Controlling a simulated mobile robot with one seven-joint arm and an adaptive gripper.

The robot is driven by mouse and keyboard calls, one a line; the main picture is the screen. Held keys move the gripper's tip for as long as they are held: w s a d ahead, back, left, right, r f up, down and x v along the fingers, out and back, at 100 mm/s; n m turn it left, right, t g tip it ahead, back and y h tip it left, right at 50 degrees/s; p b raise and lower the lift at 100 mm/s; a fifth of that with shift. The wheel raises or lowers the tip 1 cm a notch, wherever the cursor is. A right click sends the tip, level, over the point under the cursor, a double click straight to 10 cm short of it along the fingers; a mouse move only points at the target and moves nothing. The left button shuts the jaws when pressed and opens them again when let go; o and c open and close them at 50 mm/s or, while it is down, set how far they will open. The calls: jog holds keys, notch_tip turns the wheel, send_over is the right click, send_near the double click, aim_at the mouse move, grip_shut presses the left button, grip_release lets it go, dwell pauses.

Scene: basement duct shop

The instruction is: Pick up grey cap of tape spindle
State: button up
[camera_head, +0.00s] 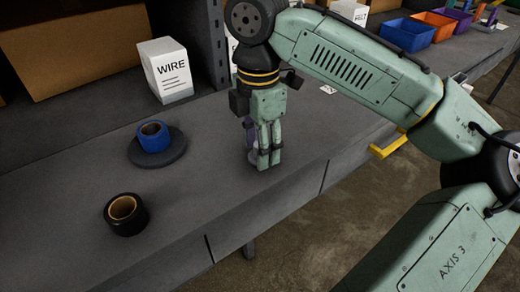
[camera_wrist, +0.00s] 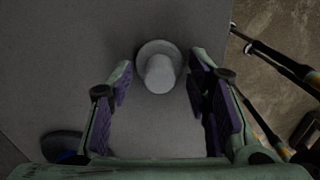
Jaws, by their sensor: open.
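The grey cap (camera_wrist: 160,72), with a round flange and a knob, stands on the grey bench in the wrist view. It lies between the fingertips of my open gripper (camera_wrist: 161,64), with a gap on both sides. In the head view my gripper (camera_head: 263,160) points down close to the bench top and hides most of the cap. A blue tape roll (camera_head: 153,136) sits on a dark round spindle base (camera_head: 172,152) left of my gripper. The base's dark edge also shows at the lower left of the wrist view.
A black tape roll (camera_head: 126,214) lies at the front left of the bench (camera_head: 210,200). Coloured bins (camera_head: 405,34) stand at the back right. The bench edge is close to the right of my gripper.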

jog(key=shift+c, duration=0.5)
jog(key=c, duration=0.8)
jog(key=shift+c, duration=0.2)
